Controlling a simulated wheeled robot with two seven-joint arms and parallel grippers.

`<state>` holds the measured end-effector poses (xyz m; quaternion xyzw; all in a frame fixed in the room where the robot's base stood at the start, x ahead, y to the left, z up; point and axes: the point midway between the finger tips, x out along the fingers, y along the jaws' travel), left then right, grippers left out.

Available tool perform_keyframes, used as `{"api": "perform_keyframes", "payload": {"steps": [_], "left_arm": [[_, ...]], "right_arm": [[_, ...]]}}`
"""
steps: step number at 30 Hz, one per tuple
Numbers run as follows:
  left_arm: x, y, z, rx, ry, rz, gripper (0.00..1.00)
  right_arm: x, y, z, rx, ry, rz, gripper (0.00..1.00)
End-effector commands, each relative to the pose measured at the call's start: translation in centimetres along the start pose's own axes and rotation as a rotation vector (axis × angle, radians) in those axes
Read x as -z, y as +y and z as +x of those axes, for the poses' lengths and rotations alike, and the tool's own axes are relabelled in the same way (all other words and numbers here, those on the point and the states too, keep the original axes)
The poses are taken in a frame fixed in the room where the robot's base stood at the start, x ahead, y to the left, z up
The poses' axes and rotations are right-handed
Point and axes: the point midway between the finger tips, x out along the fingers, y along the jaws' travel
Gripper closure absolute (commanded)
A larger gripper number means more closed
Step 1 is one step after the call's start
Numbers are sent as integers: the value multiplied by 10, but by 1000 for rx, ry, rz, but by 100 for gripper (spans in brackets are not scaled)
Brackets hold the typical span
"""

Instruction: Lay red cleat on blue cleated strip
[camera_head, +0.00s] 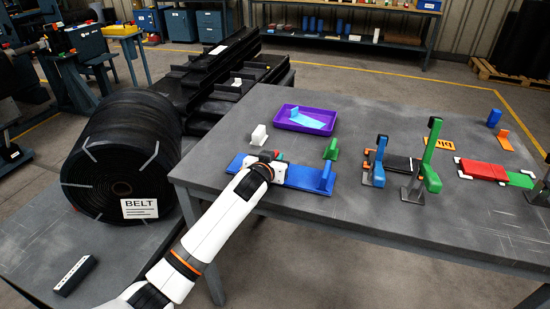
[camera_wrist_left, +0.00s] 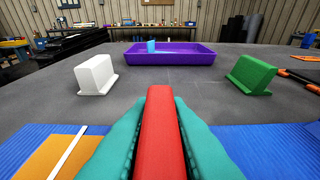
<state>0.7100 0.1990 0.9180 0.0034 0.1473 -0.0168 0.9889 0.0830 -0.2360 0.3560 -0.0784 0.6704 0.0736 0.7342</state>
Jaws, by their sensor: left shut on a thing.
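The blue cleated strip (camera_head: 303,178) lies flat on the grey table near its left front part, with a blue upright cleat (camera_head: 327,176) at its right end. My left gripper (camera_head: 274,159) is over the left half of the strip. In the left wrist view its teal fingers are shut on the red cleat (camera_wrist_left: 160,115); in the head view only a small bit of red shows. The strip shows on both sides of the fingers, with an orange patch (camera_wrist_left: 50,157) and a white line at left. The fingers hide the cleat's underside, so I cannot tell whether it touches the strip.
A white cleat (camera_head: 259,135) and a green cleat (camera_head: 331,149) stand behind the strip. A purple tray (camera_head: 281,123) holding a light blue piece is farther back. Blue and green clamps (camera_head: 433,160) stand to the right. A large belt roll (camera_head: 115,160) is at left.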

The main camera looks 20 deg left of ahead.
Motion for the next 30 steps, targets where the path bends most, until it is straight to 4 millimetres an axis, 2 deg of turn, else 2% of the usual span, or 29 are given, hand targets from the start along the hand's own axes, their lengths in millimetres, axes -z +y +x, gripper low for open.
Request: {"api": "perform_keyframes", "payload": {"steps": [9, 10, 14, 23, 26, 30], "left_arm": [[4, 0, 1, 0, 0, 0, 100], [4, 0, 1, 0, 0, 0, 80], [4, 0, 1, 0, 0, 0, 59], [4, 0, 0, 0, 1, 0, 59], [5, 0, -7, 1, 2, 0, 59], [4, -1, -28, 2, 0, 0, 59]], "right_arm": [[0, 0, 2, 0, 0, 0, 60], [0, 0, 2, 0, 0, 0, 60], [0, 0, 2, -1, 0, 0, 60], [0, 1, 2, -1, 0, 1, 60], [0, 1, 2, -1, 0, 1, 60], [0, 1, 0, -1, -1, 1, 60]]}}
